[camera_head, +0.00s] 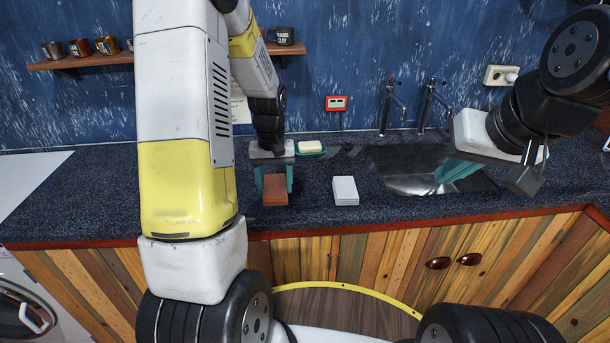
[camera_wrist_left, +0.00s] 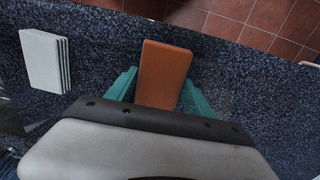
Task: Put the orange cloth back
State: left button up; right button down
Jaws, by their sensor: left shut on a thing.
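The orange cloth (camera_head: 275,190) is a flat, folded, brownish-orange block. My left gripper (camera_head: 274,182) is shut on it, with one teal finger on each side. In the left wrist view the cloth (camera_wrist_left: 163,75) stands out between the teal fingers of the left gripper (camera_wrist_left: 160,92). It is over the dark speckled counter; whether it touches the counter I cannot tell. My right gripper (camera_head: 457,170) hangs over the sink, its teal fingers seen from the side, and no object shows in it.
A white folded stack (camera_head: 345,190) lies on the counter (camera_head: 400,207) right of the cloth, and also shows in the left wrist view (camera_wrist_left: 41,60). A green soap dish (camera_head: 311,149) is behind. The sink (camera_head: 405,183) is to the right. Mugs stand on wall shelves (camera_head: 100,61).

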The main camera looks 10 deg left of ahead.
pick_arm(q)
send_over(295, 198)
jog(key=shift+s+a+f, duration=0.2)
jog(key=shift+a+f, duration=0.05)
jog(key=shift+f, duration=0.05)
jog(key=shift+w+d, duration=0.4)
jog(key=shift+s+a+f, duration=0.1)
jog(key=shift+f, duration=1.7)
jog(key=shift+f, duration=0.15)
jog(key=o, duration=1.4)
jog(key=shift+o, duration=0.2)
